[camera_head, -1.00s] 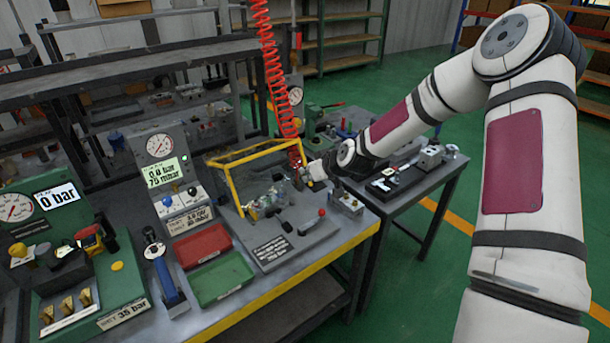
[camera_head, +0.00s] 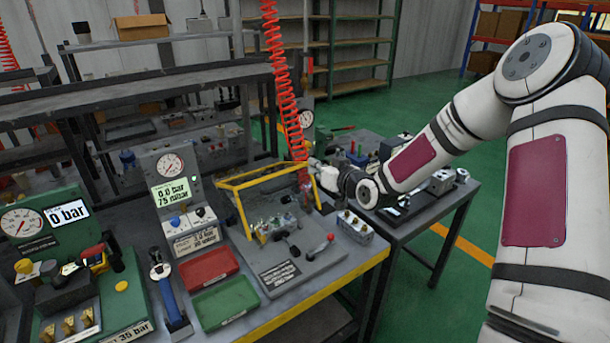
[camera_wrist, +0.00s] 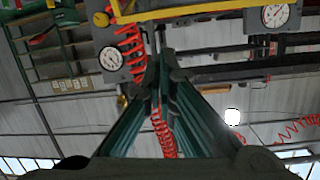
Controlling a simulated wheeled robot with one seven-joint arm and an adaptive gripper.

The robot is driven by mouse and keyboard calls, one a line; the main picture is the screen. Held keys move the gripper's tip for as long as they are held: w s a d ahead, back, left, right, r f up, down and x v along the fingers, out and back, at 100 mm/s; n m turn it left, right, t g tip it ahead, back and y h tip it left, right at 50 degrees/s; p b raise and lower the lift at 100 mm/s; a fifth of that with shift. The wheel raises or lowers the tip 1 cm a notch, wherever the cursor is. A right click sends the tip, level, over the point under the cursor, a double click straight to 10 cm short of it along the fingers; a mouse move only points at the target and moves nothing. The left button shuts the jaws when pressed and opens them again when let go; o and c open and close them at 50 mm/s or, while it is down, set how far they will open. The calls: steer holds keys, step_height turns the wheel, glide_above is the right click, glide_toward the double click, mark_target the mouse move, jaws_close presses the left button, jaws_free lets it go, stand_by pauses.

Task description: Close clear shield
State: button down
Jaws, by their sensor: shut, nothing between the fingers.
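The clear shield (camera_head: 262,178) is a see-through panel in a yellow frame. It stands raised and tilted over a grey fixture plate (camera_head: 300,262) on the bench. My gripper (camera_head: 316,164) is beside the right end of the shield's upper frame; the small view does not show whether they touch. In the wrist view, my gripper's fingers (camera_wrist: 158,38) are together and hold nothing. A yellow bar (camera_wrist: 205,10), apparently the shield's frame, crosses above the fingertips.
Valve fittings and a red-knobbed lever (camera_head: 330,238) sit on the plate. A red coiled hose (camera_head: 285,100) hangs close behind my gripper. Red (camera_head: 209,281) and green (camera_head: 224,318) trays lie left of the plate. A small valve block (camera_head: 355,228) stands at right.

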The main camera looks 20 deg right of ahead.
steer(key=shift+w+a+f+p, duration=0.2)
steer(key=shift+w+a+f, duration=0.2)
steer(key=shift+w+f, duration=0.65)
steer(key=shift+w+a+f+p, duration=0.15)
steer(key=shift+w+a+f, duration=0.45)
steer(key=shift+w, duration=0.7)
steer(key=shift+w+a+f+p, duration=0.2)
steer(key=shift+w+a+f, duration=0.05)
steer(key=shift+w+f, duration=0.9)
